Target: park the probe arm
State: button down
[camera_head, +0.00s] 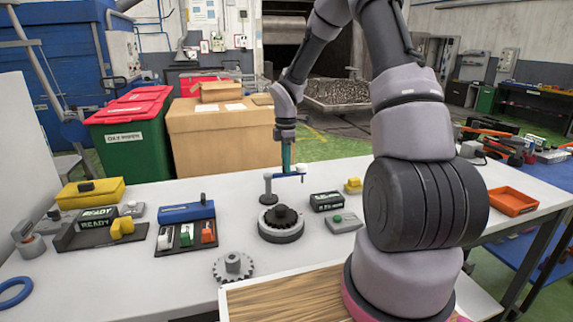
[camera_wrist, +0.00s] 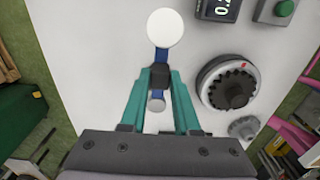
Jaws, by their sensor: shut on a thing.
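The probe arm is a blue bar (camera_head: 291,175) on a grey post (camera_head: 268,190) that stands behind the turntable (camera_head: 281,224), with a white knob (camera_head: 302,168) at its outer end. It points right in the head view, clear of the turntable. The wrist view shows the bar (camera_wrist: 160,56), the round white end (camera_wrist: 165,27) and the grey post top (camera_wrist: 156,104). My gripper (camera_head: 287,165) has teal fingers shut on the bar between post and knob; their tips meet there in the wrist view (camera_wrist: 160,78). The turntable (camera_wrist: 228,84) lies to the right there.
A dark display box (camera_head: 326,201) and a grey box with a green button (camera_head: 343,222) stand right of the turntable. A loose gear (camera_head: 233,266) lies at front left. A blue-backed switch panel (camera_head: 186,225) and yellow box (camera_head: 90,193) stand left. An orange tray (camera_head: 512,201) is far right.

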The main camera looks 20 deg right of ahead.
jog(key=shift+w, duration=0.15)
dwell(0.4)
jog(key=c, duration=0.6)
grip_release()
jog(key=shift+c, duration=0.2)
jog(key=shift+r, duration=0.1)
notch_tip(320, 180, up, 11)
